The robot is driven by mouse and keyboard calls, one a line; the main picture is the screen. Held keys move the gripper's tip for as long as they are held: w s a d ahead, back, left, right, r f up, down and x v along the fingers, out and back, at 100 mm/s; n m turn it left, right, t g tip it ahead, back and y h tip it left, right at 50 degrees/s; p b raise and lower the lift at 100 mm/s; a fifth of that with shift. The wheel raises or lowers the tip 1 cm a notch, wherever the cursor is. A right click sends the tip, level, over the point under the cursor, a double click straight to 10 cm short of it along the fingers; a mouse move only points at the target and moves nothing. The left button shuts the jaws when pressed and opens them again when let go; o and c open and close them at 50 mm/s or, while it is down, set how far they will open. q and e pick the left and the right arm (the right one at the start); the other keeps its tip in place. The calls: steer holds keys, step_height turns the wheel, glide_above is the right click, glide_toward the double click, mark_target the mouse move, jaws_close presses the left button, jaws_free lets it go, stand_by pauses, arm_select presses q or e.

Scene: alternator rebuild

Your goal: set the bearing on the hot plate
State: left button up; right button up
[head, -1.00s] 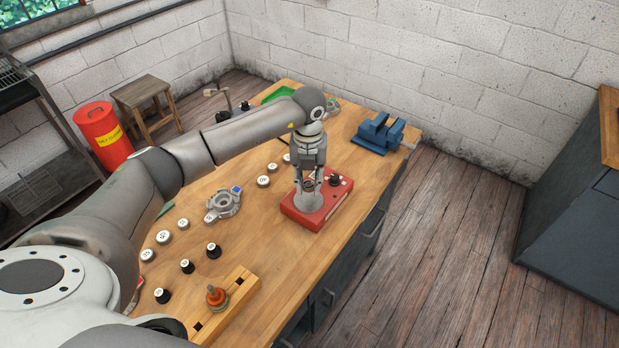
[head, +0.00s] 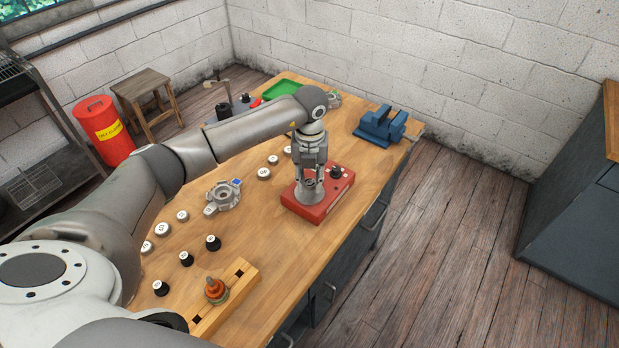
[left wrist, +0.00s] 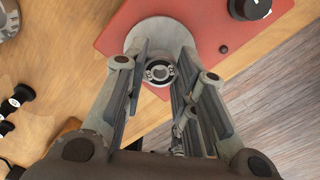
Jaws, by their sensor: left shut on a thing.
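The hot plate is a red box (head: 337,203) with a round grey plate on top and a black knob. It stands near the right edge of the bench, and its red top also shows in the left wrist view (left wrist: 205,20). My left gripper (head: 310,183) points down over the round plate. In the left wrist view my left gripper (left wrist: 160,72) is shut on the bearing (left wrist: 159,71), a small dark ring with a light rim. The bearing overlaps the near part of the round plate (left wrist: 160,32). I cannot tell whether it touches the plate. My right gripper is out of view.
A grey alternator housing (head: 224,196) lies left of the hot plate, with several white and black round parts around it. A wooden block (head: 240,277) holding an orange-topped part is at the near edge. A blue vise (head: 381,126) stands at the far right corner.

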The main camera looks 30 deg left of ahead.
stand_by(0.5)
arm_select(q)
steer(key=shift+f, duration=0.15)
steer(key=shift+f+b, duration=0.75)
steer(key=shift+f, duration=0.15)
stand_by(1.1)
steer(key=o, duration=1.1)
steer(key=shift+r+p, duration=2.4)
steer(key=shift+r, duration=1.6)
